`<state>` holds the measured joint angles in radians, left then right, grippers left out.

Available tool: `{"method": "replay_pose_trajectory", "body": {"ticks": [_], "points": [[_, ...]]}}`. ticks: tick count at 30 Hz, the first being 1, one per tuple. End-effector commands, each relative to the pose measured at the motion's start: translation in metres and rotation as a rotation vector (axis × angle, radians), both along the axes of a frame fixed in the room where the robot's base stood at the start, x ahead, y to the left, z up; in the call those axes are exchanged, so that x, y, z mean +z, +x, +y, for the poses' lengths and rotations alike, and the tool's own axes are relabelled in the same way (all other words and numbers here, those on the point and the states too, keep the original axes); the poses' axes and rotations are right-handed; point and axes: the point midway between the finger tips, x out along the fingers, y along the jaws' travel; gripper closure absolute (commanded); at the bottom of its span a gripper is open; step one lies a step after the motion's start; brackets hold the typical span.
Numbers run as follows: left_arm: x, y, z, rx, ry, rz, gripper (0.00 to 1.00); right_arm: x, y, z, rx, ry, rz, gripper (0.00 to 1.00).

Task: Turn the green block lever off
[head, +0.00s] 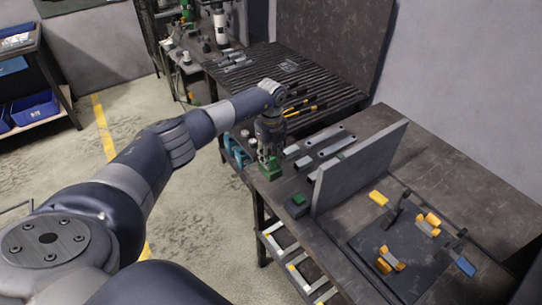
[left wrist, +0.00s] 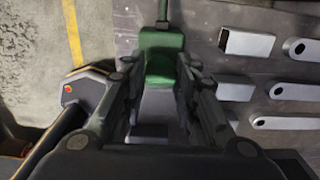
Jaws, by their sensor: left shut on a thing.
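The green block (head: 270,172) sits near the left edge of the dark bench in the head view. My left gripper (head: 267,157) is pointed down at it from above. In the left wrist view the green block (left wrist: 161,42) shows between and beyond the fingertips of the left gripper (left wrist: 158,70), with a finger on each side. The fingers are shut on the green block lever. The fingers hide part of it, so its exact angle is hard to tell. My right gripper is not in view.
A dark box with a green top (head: 298,200) stands nearby, beside an upright grey panel (head: 358,165). Grey metal bars (head: 330,146) lie to the right of the gripper. A dark mat (head: 400,262) with orange-and-black clamps is beyond the panel. Open floor lies left of the bench.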

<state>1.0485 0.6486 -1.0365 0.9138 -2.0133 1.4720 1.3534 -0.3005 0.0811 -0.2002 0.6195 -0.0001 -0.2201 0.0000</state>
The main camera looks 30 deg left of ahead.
Motion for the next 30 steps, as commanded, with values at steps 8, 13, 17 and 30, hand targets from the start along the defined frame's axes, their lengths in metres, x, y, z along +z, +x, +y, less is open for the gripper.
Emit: {"method": "replay_pose_trajectory", "body": {"ticks": [8,13,17,30], "points": [[0.0012,0.0008,-0.0003,0.017,-0.001,-0.003,0.96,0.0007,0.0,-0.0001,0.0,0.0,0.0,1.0],[0.0012,0.0008,-0.0003,0.017,-0.001,-0.003,0.96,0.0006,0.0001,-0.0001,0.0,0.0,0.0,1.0],[0.0011,0.0007,-0.0003,0.016,-0.001,-0.002,0.59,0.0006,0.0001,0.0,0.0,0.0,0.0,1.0],[0.0048,0.0006,0.0002,0.016,-0.001,-0.002,0.52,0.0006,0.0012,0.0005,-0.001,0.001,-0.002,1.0]]}}
